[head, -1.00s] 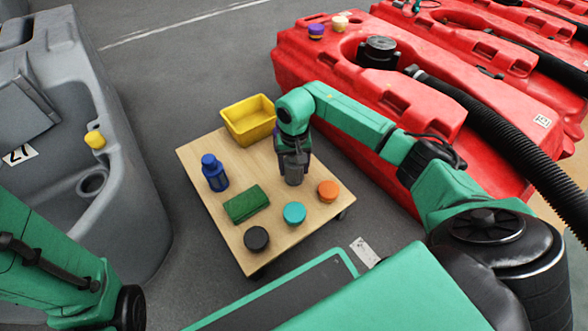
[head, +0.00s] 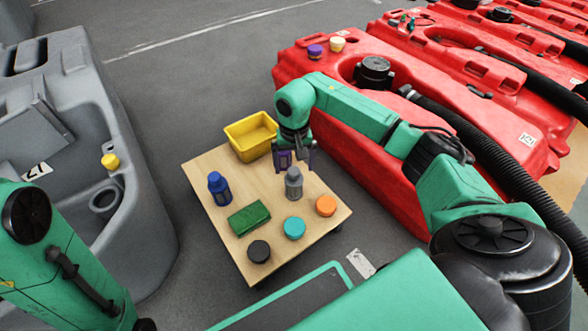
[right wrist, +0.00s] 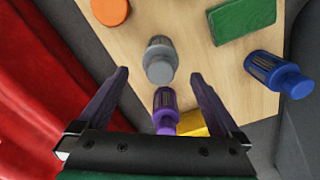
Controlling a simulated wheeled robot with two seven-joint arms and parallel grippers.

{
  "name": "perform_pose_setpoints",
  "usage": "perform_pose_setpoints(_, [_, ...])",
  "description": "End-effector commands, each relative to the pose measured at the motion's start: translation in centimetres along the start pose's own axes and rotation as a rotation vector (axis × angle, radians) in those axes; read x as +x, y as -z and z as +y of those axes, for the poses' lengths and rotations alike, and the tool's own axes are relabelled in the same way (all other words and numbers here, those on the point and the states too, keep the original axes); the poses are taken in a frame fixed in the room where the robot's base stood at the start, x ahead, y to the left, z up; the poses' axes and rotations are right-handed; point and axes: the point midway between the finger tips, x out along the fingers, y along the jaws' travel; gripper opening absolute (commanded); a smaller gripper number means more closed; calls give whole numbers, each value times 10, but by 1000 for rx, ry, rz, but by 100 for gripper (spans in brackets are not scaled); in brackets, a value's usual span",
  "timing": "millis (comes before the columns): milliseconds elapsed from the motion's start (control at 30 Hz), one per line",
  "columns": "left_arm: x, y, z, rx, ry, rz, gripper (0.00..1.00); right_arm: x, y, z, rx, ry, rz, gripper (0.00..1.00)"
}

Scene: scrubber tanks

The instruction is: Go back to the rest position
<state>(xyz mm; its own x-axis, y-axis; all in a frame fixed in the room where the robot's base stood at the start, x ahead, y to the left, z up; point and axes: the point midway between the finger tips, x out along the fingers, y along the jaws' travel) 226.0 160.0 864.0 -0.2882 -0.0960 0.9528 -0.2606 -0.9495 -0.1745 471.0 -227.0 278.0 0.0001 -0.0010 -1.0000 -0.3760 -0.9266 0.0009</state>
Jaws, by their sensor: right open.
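My right gripper (head: 298,160) is open and empty above the far side of the low wooden table (head: 232,176). A grey bottle (head: 294,190) stands upright on the table just in front of it, apart from the fingers. In the right wrist view the grey bottle (right wrist: 159,62) shows beyond the open fingertips (right wrist: 159,76), and a purple bottle (right wrist: 165,110) shows between the fingers in the picture. The purple bottle (head: 283,160) is partly hidden by the gripper in the head view. My left arm shows at the lower left; its gripper is out of view.
The table also holds a blue bottle (head: 219,190), a green block (head: 249,217), and black (head: 259,251), teal (head: 294,228) and orange (head: 326,206) discs. A yellow bin (head: 251,137) is at its back edge. Red tanks (head: 340,140) stand right, a grey tank (head: 130,220) left.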

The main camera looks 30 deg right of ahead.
Motion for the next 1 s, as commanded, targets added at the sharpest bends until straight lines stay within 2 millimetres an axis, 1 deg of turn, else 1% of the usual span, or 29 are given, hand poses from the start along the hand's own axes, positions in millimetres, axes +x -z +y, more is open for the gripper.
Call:
perform_pose_setpoints(33, [3,-7,-1,-6,5,-17,51,-18,0,0,0,1,1,100])
perform_pose_setpoints(100, [-2,-11,0,-13,10,-30,51,-26,0,0,-1,0,1,100])
perform_pose_setpoints(167, [-5,-12,1,-17,13,-37,51,-30,0,0,-1,-1,-1,100])
perform_pose_setpoints(300, [-8,-12,2,-20,14,-39,51,-30,0,0,-1,-1,-2,100])
perform_pose_setpoints(667, [-8,-12,2,-19,14,-39,51,-30,0,0,0,0,-1,100])
perform_pose_setpoints(733, [-9,-16,2,-21,15,-52,51,-29,-4,-5,4,16,-11,100])
perform_pose_setpoints(767, [-10,-20,2,-23,17,-67,51,-28,-8,-10,11,36,-22,100])
perform_pose_setpoints(833, [-16,-39,1,-34,24,-133,51,-26,-29,-34,49,121,-76,100])
perform_pose_setpoints(867, [-21,-50,0,-42,30,-176,51,-26,-42,-50,78,176,-116,100])
perform_pose_setpoints(933, [-39,-82,0,-66,46,-305,51,-32,-83,-92,188,333,-255,100])
perform_pose_setpoints(967, [-50,-97,0,-78,55,-370,51,-39,-102,-112,254,408,-334,100])
perform_pose_setpoints(1000, [-67,-117,1,-96,66,-462,51,-53,-128,-138,358,503,-460,100])
